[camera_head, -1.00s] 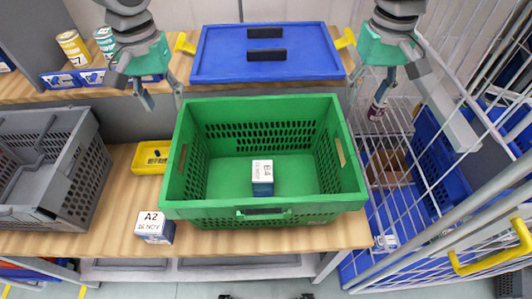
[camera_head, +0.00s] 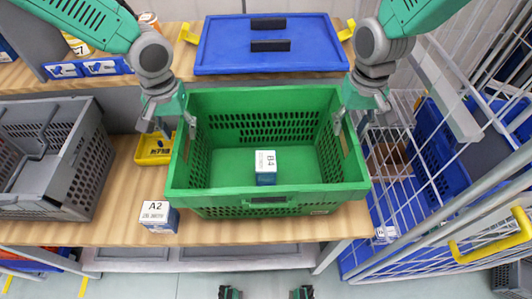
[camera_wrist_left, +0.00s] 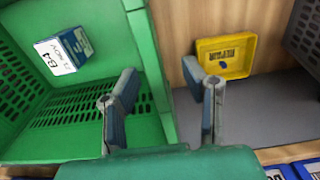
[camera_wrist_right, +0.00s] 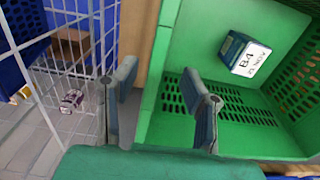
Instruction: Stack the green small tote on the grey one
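The green small tote (camera_head: 268,200) stands upright on the wooden table, with a white-and-blue box marked B4 (camera_head: 265,168) inside. The grey tote (camera_head: 92,160) stands apart to its left and is cut off by the picture edge. My left gripper (camera_head: 170,126) is open at the green tote's left side wall. In the left wrist view its fingers (camera_wrist_left: 166,98) stand on either side of that wall's rim. My right gripper (camera_head: 351,122) is open at the right side wall. In the right wrist view its fingers (camera_wrist_right: 160,92) also straddle the rim. Contact with the walls cannot be told.
A box marked A2 (camera_head: 159,216) stands at the table's front edge. A small yellow tray (camera_head: 152,150) lies between the totes. A blue lid-like panel (camera_head: 215,50) lies behind the green tote. A white wire cage (camera_head: 400,165) is close on the right.

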